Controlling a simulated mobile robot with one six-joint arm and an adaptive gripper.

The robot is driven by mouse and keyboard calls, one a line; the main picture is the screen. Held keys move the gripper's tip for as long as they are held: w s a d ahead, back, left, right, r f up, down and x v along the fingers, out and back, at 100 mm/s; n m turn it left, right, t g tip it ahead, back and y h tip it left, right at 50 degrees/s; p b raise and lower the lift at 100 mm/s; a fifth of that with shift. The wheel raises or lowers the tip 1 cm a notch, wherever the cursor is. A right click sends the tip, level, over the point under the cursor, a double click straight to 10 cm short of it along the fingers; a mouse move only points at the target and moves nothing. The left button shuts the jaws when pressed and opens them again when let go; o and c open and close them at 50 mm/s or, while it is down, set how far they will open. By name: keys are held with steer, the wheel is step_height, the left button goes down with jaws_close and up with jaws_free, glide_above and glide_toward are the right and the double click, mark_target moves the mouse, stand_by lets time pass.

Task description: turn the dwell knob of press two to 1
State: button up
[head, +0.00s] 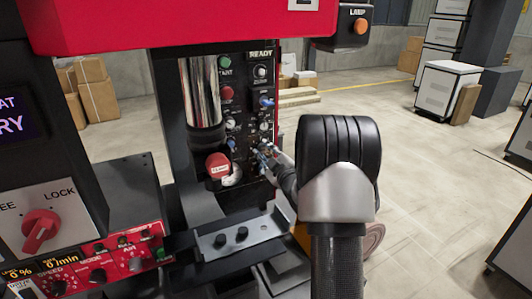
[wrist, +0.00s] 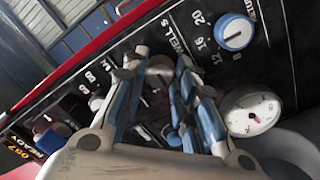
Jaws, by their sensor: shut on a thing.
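The dwell knob (wrist: 158,74) shows in the wrist view as a pale piece between my fingertips, beside a label that reads "WELL S" with its first letter hidden. My gripper (wrist: 160,88) has its blue-padded fingers on either side of the knob and is shut on it. The fingers cover most of the knob and its scale, so its setting cannot be read. In the head view my gripper (head: 268,156) is at the lower right of the black press panel (head: 243,118), and the knob is hidden there.
In the wrist view, a blue knob (wrist: 234,32) with a numbered scale and a round white gauge (wrist: 250,112) sit right of my fingers. In the head view, a red mushroom button (head: 217,165) is left of my gripper. A bracket (head: 240,236) stands below.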

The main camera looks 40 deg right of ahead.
steer(key=shift+m, duration=0.3)
steer(key=m, duration=0.3)
steer(key=shift+m, duration=0.3)
steer(key=shift+c, duration=0.2)
steer(key=shift+m, duration=2.2)
steer(key=o, duration=1.1)
steer(key=v, duration=1.2)
steer(key=shift+r, duration=0.25)
